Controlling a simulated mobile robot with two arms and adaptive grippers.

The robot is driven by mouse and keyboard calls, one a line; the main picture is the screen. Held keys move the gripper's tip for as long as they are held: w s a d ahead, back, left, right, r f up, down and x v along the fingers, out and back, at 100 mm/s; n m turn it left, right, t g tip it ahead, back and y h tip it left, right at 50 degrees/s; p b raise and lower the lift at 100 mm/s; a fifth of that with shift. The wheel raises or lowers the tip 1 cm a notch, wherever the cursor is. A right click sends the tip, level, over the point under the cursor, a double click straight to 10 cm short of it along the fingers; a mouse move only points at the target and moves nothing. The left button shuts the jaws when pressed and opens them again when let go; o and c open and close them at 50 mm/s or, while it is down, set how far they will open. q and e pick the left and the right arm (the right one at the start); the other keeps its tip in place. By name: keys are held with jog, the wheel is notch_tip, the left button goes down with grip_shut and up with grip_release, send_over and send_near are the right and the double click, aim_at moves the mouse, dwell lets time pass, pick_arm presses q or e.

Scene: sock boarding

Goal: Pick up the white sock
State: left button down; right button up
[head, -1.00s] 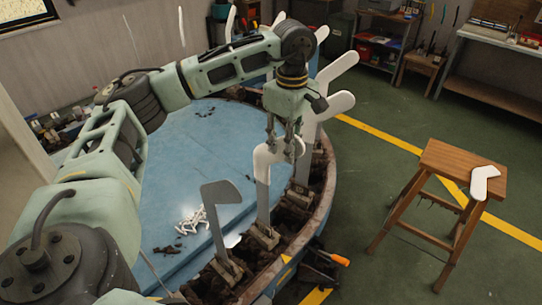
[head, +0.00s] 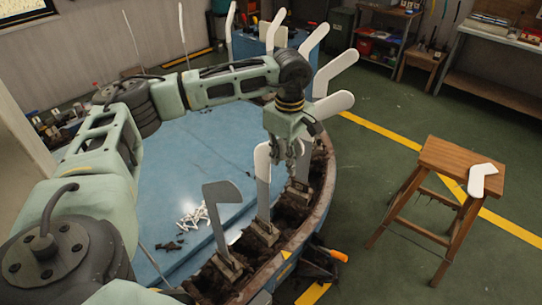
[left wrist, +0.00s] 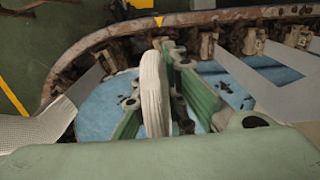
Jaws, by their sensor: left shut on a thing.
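A white sock (head: 262,160) is on an upright grey board (head: 263,200) at the near rim of the round blue table (head: 165,150). In the left wrist view, ribbed white cloth (left wrist: 153,90) stands edge-on between the green fingers. My left gripper (head: 292,168) is low beside the board's top, shut on the white sock; its hold is partly hidden in the head view. Another white sock-shaped piece (head: 482,180) lies on a wooden stool (head: 450,156) to the right. My right gripper is not in view.
A bare grey board (head: 221,200) stands in front. Several white foot-shaped boards (head: 335,70) stand along the far rim. Small white pieces (head: 192,216) lie on the blue table. Green floor is open between the table and the stool.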

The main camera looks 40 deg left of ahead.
pick_arm(q)
jog(key=shift+w+r, duration=0.1)
jog(key=shift+r, duration=0.2)
notch_tip(320, 180, up, 9)
jog(key=shift+f+b, duration=0.2)
jog(key=shift+b, duration=1.05)
jog(key=shift+r, duration=0.4)
notch_tip(320, 180, up, 5)
jog(key=p, duration=0.3)
jog(key=shift+f+p, duration=0.2)
jog(key=shift+p, duration=0.1)
notch_tip(320, 180, up, 6)
jog(key=p, duration=0.4)
jog(key=shift+p, duration=0.4)
